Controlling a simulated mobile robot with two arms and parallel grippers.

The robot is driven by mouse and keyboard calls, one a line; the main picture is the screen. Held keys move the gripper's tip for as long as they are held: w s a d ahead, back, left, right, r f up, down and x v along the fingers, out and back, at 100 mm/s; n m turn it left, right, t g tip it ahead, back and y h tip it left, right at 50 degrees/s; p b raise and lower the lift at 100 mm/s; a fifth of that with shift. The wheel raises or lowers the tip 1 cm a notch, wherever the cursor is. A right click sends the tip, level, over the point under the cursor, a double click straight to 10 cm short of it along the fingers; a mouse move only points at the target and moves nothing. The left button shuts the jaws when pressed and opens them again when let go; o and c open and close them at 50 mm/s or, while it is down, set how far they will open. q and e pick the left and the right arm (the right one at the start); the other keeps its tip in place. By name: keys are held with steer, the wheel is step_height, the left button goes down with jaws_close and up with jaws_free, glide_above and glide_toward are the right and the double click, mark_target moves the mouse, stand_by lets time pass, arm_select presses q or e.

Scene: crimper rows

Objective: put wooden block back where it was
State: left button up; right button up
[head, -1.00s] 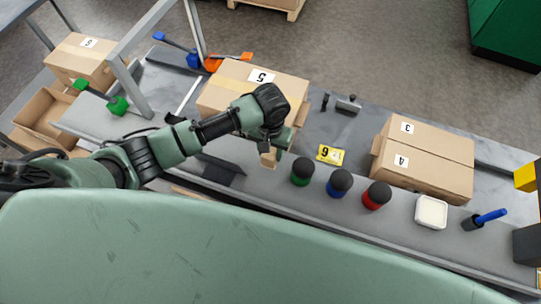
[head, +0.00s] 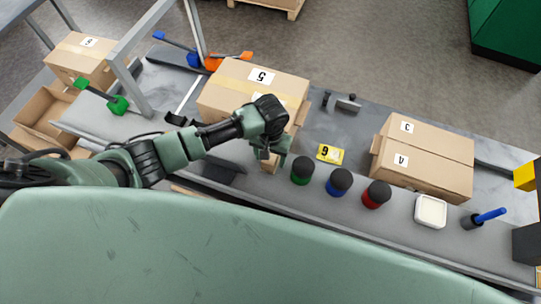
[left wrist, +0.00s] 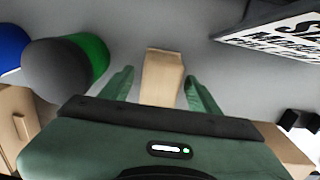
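The wooden block (head: 269,164) is a small light-brown piece on the grey table, beside the front right corner of the large box labelled 5. In the left wrist view the block (left wrist: 162,78) lies between my two green fingers, with a gap on each side. My left gripper (head: 277,157) is over the block and partly hides it. The gripper (left wrist: 160,88) is open, its fingers apart from the block. My right gripper is not in view.
Cans with green (head: 302,171), blue (head: 339,183) and red (head: 376,195) bodies stand right of the gripper.

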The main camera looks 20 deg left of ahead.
arm_select(q)
steer(key=shift+r, duration=0.1)
step_height(320, 180, up, 12)
steer(key=shift+b, duration=0.4)
stand_by(0.4)
